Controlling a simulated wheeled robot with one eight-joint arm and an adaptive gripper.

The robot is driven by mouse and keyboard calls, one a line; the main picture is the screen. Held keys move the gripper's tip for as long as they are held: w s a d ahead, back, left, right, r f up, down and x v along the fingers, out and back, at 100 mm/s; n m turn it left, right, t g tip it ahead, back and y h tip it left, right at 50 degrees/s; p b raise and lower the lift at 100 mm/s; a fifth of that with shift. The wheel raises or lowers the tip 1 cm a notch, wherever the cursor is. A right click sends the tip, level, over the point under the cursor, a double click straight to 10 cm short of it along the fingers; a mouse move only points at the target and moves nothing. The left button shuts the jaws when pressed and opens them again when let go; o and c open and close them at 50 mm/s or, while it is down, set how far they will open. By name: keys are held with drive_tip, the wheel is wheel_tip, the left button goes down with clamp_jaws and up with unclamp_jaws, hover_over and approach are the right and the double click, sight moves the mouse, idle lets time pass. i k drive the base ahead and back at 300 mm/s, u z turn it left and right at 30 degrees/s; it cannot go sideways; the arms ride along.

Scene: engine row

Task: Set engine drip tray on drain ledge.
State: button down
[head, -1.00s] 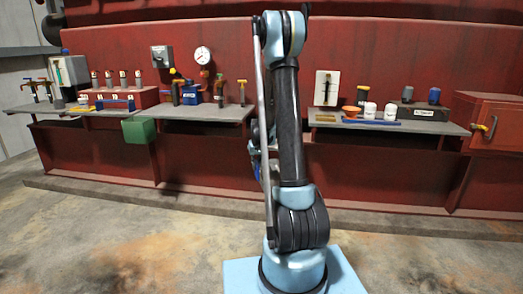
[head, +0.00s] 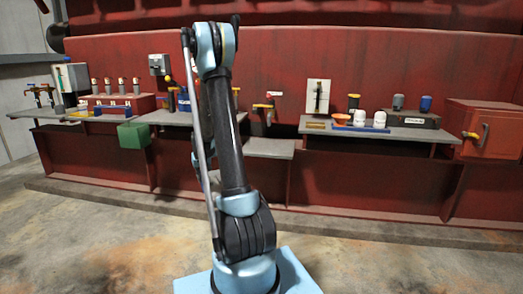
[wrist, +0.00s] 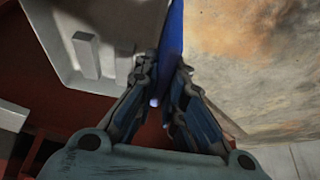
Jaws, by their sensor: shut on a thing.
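In the wrist view my gripper (wrist: 168,82) is shut on a narrow blue thing (wrist: 172,30), which runs up and away between the fingers. It is seen nearly edge-on, so its full shape is hidden; it appears to be the drip tray. In the head view my gripper and what it holds are hidden behind my arm. A low grey ledge (head: 270,149) sits between the two longer shelves, below a yellow-handled tap (head: 268,104); it appears to be the drain ledge. Its visible top is bare.
A grey surface with pale blocks (wrist: 88,52) is close to my gripper. The floor is clear.

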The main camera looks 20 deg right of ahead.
sight(268, 148)
drive_tip(key=k, duration=1.4)
drive_tip(key=z, duration=0.55)
drive_tip(key=i, duration=1)
